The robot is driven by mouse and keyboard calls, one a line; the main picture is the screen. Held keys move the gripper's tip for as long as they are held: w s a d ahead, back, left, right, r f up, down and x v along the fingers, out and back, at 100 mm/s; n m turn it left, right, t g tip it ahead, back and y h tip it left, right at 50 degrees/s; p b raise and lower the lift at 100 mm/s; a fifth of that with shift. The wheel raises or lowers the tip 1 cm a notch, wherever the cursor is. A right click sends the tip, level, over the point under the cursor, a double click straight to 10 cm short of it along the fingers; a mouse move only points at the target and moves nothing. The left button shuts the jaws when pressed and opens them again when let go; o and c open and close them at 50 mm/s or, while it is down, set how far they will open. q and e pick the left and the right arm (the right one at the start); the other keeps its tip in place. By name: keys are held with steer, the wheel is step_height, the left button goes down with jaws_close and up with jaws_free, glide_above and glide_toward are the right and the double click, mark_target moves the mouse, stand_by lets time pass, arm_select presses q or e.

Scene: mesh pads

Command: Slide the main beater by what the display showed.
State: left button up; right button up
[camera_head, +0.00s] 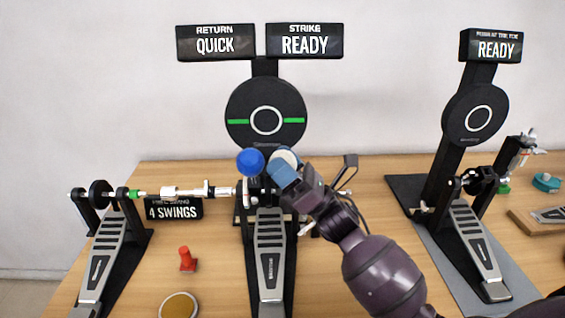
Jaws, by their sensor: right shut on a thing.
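The middle pedal (270,240) stands below a round black pad (266,113) with a green line. Two beaters are raised in front of the pad's lower edge: a blue ball beater (250,162) and, right of it, a pale-headed beater (289,156). My right gripper (285,174), with blue fingertips, reaches in from the lower right and is shut on the pale-headed beater, hiding most of it. Above the pad, one display (216,42) reads "RETURN QUICK" and another display (304,41) reads "STRIKE READY". My left gripper is out of view.
A left pedal (106,255) joins the middle one by a silver shaft (188,191). Behind the shaft a sign (174,210) reads "4 SWINGS". A red peg (187,259) and round disc (179,306) lie in front. At right stands another pedal (474,240) with its pad.

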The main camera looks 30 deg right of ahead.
steer(key=c, duration=0.3)
steer(key=shift+c, duration=0.2)
steer(key=shift+s+a+r, duration=0.1)
steer(key=shift+s+r, duration=0.05)
steer(key=o, duration=1.3)
steer(key=shift+s, duration=0.1)
steer(key=shift+c, duration=0.2)
